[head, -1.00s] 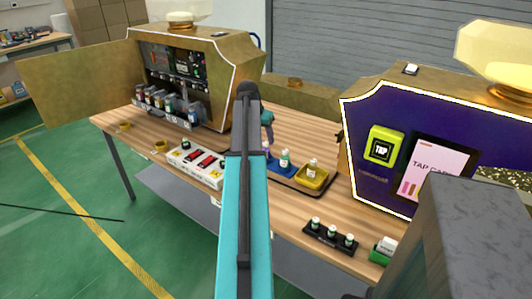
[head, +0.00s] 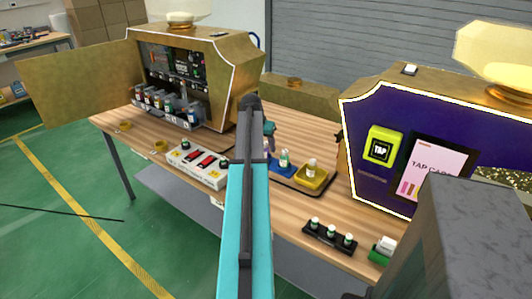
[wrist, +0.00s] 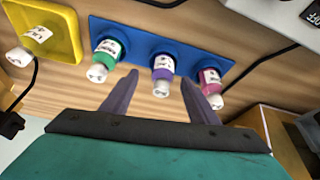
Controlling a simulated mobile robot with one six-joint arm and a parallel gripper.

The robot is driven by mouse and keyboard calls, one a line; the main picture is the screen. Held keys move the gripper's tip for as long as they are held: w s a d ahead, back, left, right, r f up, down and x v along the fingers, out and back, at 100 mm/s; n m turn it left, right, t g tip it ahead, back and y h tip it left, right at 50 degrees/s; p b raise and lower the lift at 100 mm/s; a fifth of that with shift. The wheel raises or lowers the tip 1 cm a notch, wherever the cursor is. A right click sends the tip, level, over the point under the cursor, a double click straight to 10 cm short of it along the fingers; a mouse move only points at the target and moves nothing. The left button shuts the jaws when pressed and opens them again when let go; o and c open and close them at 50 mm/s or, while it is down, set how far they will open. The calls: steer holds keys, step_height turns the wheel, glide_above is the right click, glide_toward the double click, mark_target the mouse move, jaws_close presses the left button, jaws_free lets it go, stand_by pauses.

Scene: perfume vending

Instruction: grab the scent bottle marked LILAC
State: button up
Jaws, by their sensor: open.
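In the wrist view, a bottle with a purple band (wrist: 163,70) stands on a blue mat (wrist: 138,36) between a green-banded bottle (wrist: 106,52) and a pink-banded bottle (wrist: 209,83). The lettering on their labels is too small to read surely; purple fits LILAC. My gripper (wrist: 160,88) is open, with one dark finger on each side of the purple-banded bottle's white cap and nothing visibly held. I cannot tell whether the fingers touch it. In the head view my arm hides the gripper and part of the mat; the green-banded bottle (head: 284,158) shows there.
A yellow tray (wrist: 66,22) with a white-labelled bottle (wrist: 36,37) sits beside the mat. On the wooden table (head: 298,212), a black rack of small bottles (head: 330,238) stands in front and a white button panel (head: 199,169) to the left. A purple machine (head: 372,182) stands right.

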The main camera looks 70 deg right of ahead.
mark_target(265, 152)
steer(key=shift+p+x, duration=0.3)
steer(key=shift+x, duration=2.05)
steer(key=shift+d+r, duration=0.1)
steer(key=shift+d, duration=0.05)
steer(key=shift+c, duration=0.4)
steer(key=c, duration=1.1)
